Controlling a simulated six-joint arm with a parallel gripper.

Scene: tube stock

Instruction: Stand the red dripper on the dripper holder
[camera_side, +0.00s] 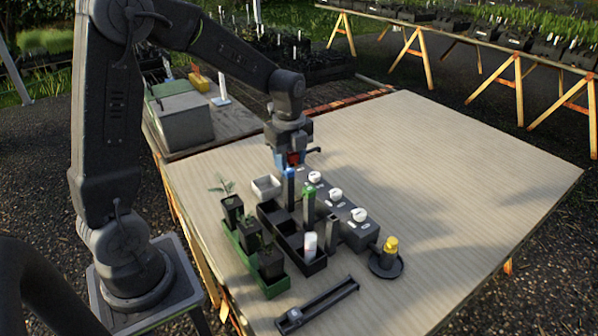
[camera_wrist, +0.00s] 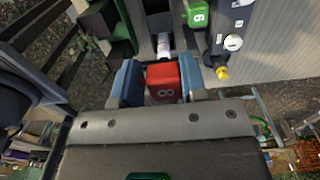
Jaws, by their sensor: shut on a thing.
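The red dripper (camera_wrist: 164,86), with a pale figure on its top, is between the blue finger pads of my gripper (camera_wrist: 157,78) in the wrist view. In the side view my gripper (camera_side: 291,160) is shut on it above the table, behind the blue-topped dripper (camera_side: 290,174); only a little red shows. The lower part of the red dripper is hidden. A long black compartmented tray (camera_side: 275,219) has the blue-topped and green-topped (camera_side: 309,192) drippers standing in or beside it. I cannot tell for sure which piece is the dripper holder.
A grey box with white knobs (camera_side: 346,224) stands right of the tray. A white-topped bottle (camera_side: 310,246), a yellow-topped piece on a round black base (camera_side: 390,247) and a slotted bar (camera_side: 318,304) are nearer. Potted seedlings (camera_side: 248,231) stand left. The table's right side is clear.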

